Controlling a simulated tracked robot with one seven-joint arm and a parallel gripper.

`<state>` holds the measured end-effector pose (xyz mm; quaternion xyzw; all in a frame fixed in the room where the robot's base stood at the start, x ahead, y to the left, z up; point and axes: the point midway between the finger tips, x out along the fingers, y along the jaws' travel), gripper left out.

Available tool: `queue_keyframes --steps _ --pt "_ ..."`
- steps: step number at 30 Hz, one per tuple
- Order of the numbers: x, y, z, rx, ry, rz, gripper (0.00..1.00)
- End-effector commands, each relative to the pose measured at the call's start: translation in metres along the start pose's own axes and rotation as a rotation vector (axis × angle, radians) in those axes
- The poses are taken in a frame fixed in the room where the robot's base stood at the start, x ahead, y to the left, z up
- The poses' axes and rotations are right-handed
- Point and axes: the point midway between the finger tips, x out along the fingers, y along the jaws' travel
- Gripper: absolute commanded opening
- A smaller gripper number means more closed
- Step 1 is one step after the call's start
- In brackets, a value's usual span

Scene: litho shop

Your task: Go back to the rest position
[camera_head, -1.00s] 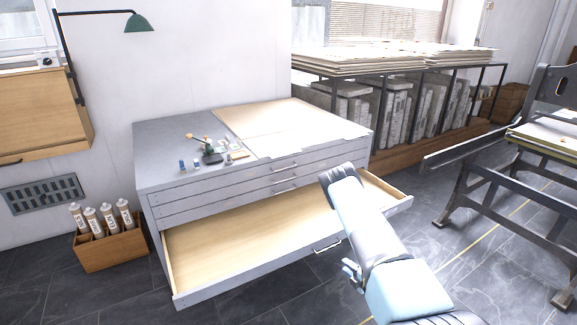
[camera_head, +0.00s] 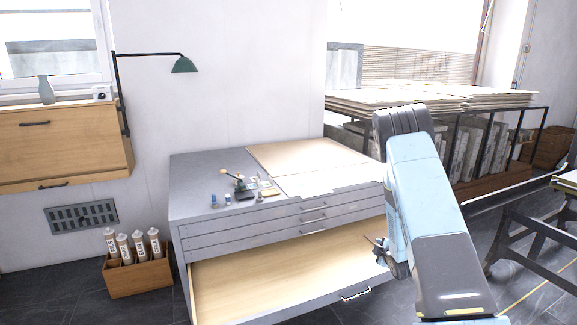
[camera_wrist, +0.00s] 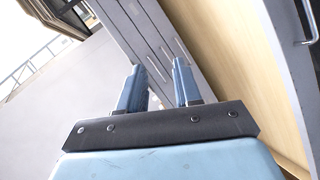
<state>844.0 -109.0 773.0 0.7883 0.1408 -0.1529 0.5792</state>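My gripper (camera_wrist: 158,72) shows in the wrist view with its two blue fingers apart and nothing between them. In the head view my arm is raised and bent at the right of centre, in front of the grey flat-file cabinet (camera_head: 205,165). My gripper is mostly hidden behind my arm there. The cabinet's lower drawer (camera_head: 265,290) is pulled open, and its visible pale floor is empty. In the wrist view the open drawer (camera_wrist: 255,75) lies to the right of the fingers.
Small tools and bottles (camera_head: 240,187) and pale sheets (camera_head: 320,165) lie on the cabinet top. A wooden box of tubes (camera_head: 138,278) stands on the floor at left. A rack (camera_head: 455,150) and a dark metal frame (camera_head: 540,235) stand at right.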

Motion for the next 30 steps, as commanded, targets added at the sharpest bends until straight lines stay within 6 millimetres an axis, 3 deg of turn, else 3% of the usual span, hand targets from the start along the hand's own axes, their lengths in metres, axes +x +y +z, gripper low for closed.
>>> queue_keyframes --steps 3,12,20,30 --pt "-0.013 0.033 -0.011 0.067 -0.035 -0.009 0.34" --pt "-0.056 0.098 -0.037 0.243 -0.122 -0.047 0.34" --pt "-0.106 0.142 -0.06 0.398 -0.188 -0.083 0.34" --pt "-0.186 0.182 -0.092 0.598 -0.264 -0.137 0.34"
